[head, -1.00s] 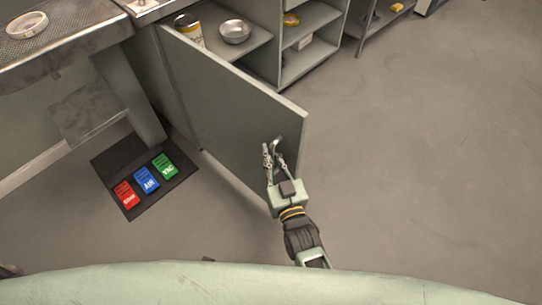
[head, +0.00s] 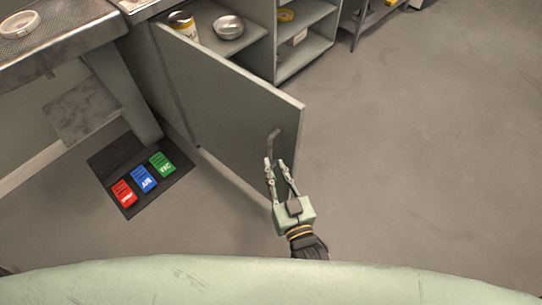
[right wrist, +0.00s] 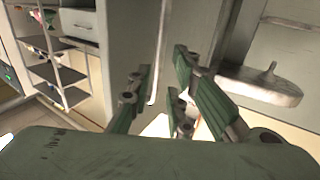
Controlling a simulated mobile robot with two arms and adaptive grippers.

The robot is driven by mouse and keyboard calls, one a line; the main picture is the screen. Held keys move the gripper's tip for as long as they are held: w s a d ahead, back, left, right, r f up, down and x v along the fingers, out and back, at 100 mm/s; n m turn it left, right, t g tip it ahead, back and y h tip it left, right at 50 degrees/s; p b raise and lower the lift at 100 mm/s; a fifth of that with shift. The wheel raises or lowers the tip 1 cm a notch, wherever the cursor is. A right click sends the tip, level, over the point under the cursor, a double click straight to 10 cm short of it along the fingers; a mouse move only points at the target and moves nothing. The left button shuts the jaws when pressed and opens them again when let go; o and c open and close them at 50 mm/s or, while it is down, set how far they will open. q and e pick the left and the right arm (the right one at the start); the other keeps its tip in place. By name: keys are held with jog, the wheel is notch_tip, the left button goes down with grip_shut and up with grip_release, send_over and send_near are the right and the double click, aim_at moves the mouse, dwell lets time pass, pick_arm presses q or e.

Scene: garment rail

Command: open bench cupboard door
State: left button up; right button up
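The grey-green bench cupboard door (head: 222,100) stands swung wide out from the cupboard in the head view, with shelves showing behind it. Its bar handle (head: 274,140) is near the free edge, on the face toward me. My right gripper (head: 274,161) is just below the handle in the picture, its fingers apart and nothing seen between them. The fingertips look clear of the handle or very close to it. In the right wrist view the spread green fingers (right wrist: 165,88) also show. My left gripper is not in view.
Inside the cupboard are a metal bowl (head: 229,27) and a can (head: 183,24). A dark mat (head: 119,156) with red, blue and green pedals lies on the floor at left. The floor (head: 420,150) to the right of the door is clear.

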jog(key=v, duration=0.6)
dwell(0.4)
